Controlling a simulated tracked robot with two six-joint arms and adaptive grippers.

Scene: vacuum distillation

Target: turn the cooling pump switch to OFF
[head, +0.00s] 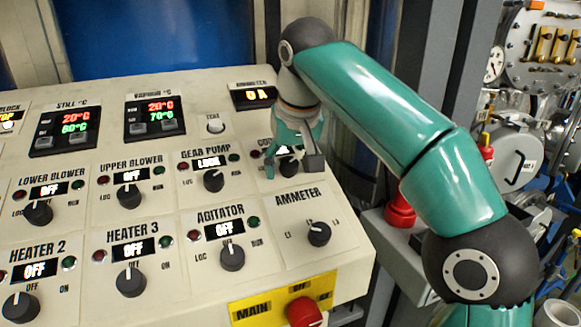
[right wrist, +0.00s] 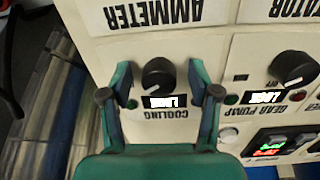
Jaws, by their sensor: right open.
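The cooling pump switch (right wrist: 158,75) is a round black knob on the cream panel, upside down in the right wrist view. Its small lit display (right wrist: 165,101) looks like LOCK, and the word COOLING shows beside it. In the head view my gripper covers most of this switch. My right gripper (head: 291,160) is open over it, with fingers pointing at the panel. In the right wrist view its two fingers (right wrist: 160,88) stand to either side of the knob, with a gap on both sides. My left gripper is not in view.
The gear pump knob (head: 214,181) is left of my gripper, and the ammeter knob (head: 319,234) is below it. The agitator knob (head: 232,257) is lower left. A red main knob (head: 304,312) sits at the panel's lower edge. A red button (head: 400,208) is off to the right.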

